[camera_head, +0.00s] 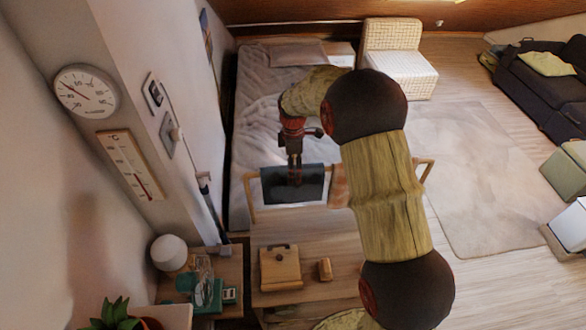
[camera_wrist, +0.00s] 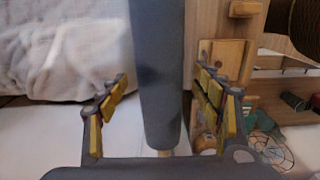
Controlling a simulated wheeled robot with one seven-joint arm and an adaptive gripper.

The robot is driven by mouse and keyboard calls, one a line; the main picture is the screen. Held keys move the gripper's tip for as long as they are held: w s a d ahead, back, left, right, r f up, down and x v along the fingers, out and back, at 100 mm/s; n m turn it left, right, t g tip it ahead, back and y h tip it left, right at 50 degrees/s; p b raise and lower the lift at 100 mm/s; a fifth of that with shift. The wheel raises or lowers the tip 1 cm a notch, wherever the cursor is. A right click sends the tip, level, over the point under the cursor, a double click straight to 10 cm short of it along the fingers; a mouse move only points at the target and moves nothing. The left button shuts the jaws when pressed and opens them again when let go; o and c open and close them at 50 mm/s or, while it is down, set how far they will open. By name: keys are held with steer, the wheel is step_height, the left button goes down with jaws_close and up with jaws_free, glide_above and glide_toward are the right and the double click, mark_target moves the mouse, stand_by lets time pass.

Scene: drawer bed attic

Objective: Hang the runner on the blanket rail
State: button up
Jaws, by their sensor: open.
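The dark grey runner (camera_head: 312,184) hangs as a short panel near the left end of the wooden blanket rail (camera_head: 251,198), seemingly draped over its bar. My gripper (camera_head: 295,178) is directly above and in front of the runner, pointing down. In the wrist view the runner (camera_wrist: 157,75) shows as a narrow dark strip between my two yellow-padded fingers (camera_wrist: 160,108). The fingers are spread, with gaps on both sides of the strip. The rail's right end (camera_head: 426,172) shows past my arm; my arm hides the rail's middle.
A bed (camera_head: 265,120) with rumpled grey bedding lies behind the rail. In front is a wooden table (camera_head: 330,255) with a wooden box (camera_head: 280,268) and a small block (camera_head: 324,269). A white lamp (camera_head: 169,252) stands left. Open floor with a rug (camera_head: 475,190) is right.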

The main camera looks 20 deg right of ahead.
step_height(320, 180, up, 12)
steer(key=s+a+f+m+t+b, duration=0.1)
steer(key=s+m+b, duration=0.7)
steer(key=s, duration=0.9)
steer(key=s+a+f+m+t+b, duration=0.1)
steer(key=s+f+m+t+b, duration=0.3)
steer(key=s+b, duration=0.8)
steer(key=s+f+m, duration=0.2)
steer(key=s+m, duration=0.1)
steer(key=s, duration=0.3)
steer(key=shift+f+m+t, duration=0.2)
steer(key=shift+m+t, duration=0.1)
steer(key=shift+m, duration=0.1)
steer(key=shift+a, duration=0.1)
